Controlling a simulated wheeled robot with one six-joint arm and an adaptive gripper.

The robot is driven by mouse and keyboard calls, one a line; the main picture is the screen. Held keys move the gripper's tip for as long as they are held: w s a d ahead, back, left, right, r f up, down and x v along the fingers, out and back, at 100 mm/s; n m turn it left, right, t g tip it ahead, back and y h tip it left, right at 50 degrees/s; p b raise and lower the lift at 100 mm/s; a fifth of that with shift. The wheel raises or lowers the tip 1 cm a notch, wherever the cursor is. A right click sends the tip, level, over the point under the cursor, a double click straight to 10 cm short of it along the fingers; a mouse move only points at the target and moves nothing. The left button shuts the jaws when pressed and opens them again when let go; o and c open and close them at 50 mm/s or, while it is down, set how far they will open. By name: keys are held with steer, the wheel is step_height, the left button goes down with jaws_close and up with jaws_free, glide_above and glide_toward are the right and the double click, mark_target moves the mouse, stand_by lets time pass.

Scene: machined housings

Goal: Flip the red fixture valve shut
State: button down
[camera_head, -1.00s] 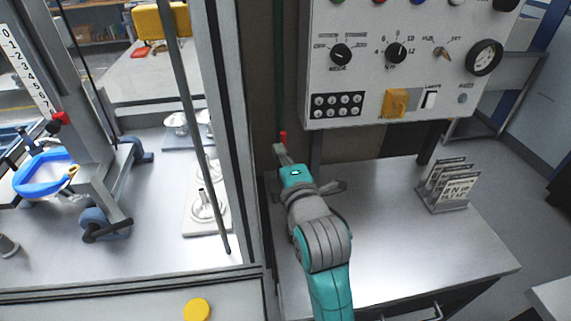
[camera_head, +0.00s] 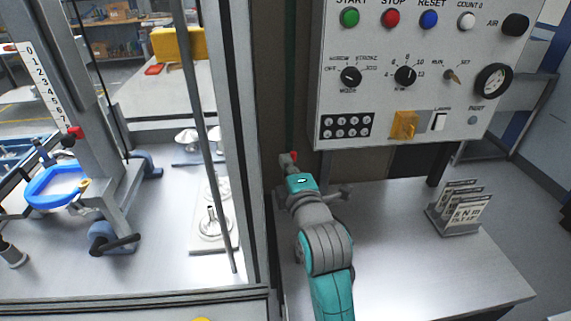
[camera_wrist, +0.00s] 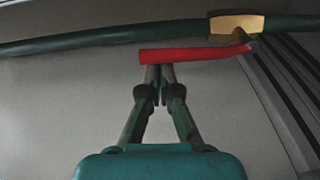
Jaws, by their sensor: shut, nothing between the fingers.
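The valve's red lever (camera_wrist: 190,55) shows in the wrist view, with its brass body (camera_wrist: 237,25) on a dark green pipe (camera_wrist: 110,36). The lever runs leftward from the body, roughly along the pipe. My gripper (camera_wrist: 159,74) is shut and empty, its fingertips at the near edge of the lever's left end. I cannot tell whether they touch it. In the head view a small part of the red lever (camera_head: 294,156) shows just beyond my gripper (camera_head: 287,163); my gripper and wrist hide the rest of the valve.
A control panel (camera_head: 385,110) with knobs and buttons hangs at the upper right of my arm. Below it is a metal bench (camera_head: 430,265) with a sign rack (camera_head: 460,208). A framed press enclosure (camera_head: 235,130) stands on the left. The bench's middle is clear.

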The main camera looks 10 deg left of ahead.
steer(key=shift+d, duration=0.15)
steer(key=shift+w+d+f+m+t, duration=0.15)
steer(key=shift+w+d+m, duration=0.1)
steer(key=shift+d+m, duration=0.5)
steer(key=shift+w+d+f+m+t, duration=0.1)
steer(key=shift+w+d+m, duration=0.15)
steer(key=shift+d+m, duration=0.55)
steer(key=shift+w+d+f+m+t, duration=0.15)
steer(key=shift+w+d+m, duration=0.1)
steer(key=shift+d+m, duration=0.5)
steer(key=shift+d, duration=0.2)
step_height(320, 180, up, 10)
